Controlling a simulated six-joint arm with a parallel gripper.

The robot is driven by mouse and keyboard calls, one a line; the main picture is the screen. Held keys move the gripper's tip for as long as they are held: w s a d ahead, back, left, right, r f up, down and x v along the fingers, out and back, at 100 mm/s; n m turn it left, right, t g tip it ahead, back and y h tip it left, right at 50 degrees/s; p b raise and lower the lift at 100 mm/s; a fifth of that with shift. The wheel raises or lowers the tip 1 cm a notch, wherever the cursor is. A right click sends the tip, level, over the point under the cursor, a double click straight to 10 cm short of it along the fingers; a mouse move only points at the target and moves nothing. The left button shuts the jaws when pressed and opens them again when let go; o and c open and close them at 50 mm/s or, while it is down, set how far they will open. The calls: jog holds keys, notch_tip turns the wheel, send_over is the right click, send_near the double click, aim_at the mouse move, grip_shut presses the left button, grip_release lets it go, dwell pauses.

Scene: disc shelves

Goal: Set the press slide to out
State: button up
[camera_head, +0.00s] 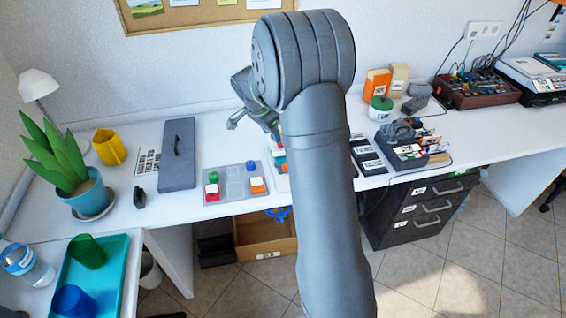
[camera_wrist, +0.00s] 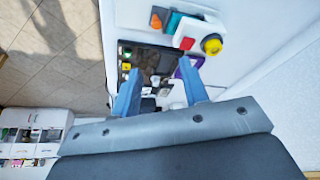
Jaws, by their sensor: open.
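My gripper (camera_wrist: 162,90) shows in the wrist view as two blue fingers, spread apart with nothing held between them. Beyond the fingertips is a dark panel (camera_wrist: 150,58) with small green and yellow pieces along its left side. I cannot make out which part is the press slide, or its position.
The wrist view shows a white box with a red part and yellow knob (camera_wrist: 211,44) beside the panel. A grey plate (camera_head: 222,193) with coloured blocks sits left of my arm. A potted plant (camera_head: 88,198) stands left; black devices (camera_head: 405,155) sit right.

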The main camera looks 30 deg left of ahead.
jog(key=shift+n+t, duration=0.3)
jog(key=shift+n, duration=0.4)
jog(key=x, duration=0.5)
jog(key=s+x, duration=0.1)
jog(key=x, duration=1.1)
jog(key=shift+s+d+f, duration=0.2)
jog(key=shift+s+f, duration=0.2)
grip_shut()
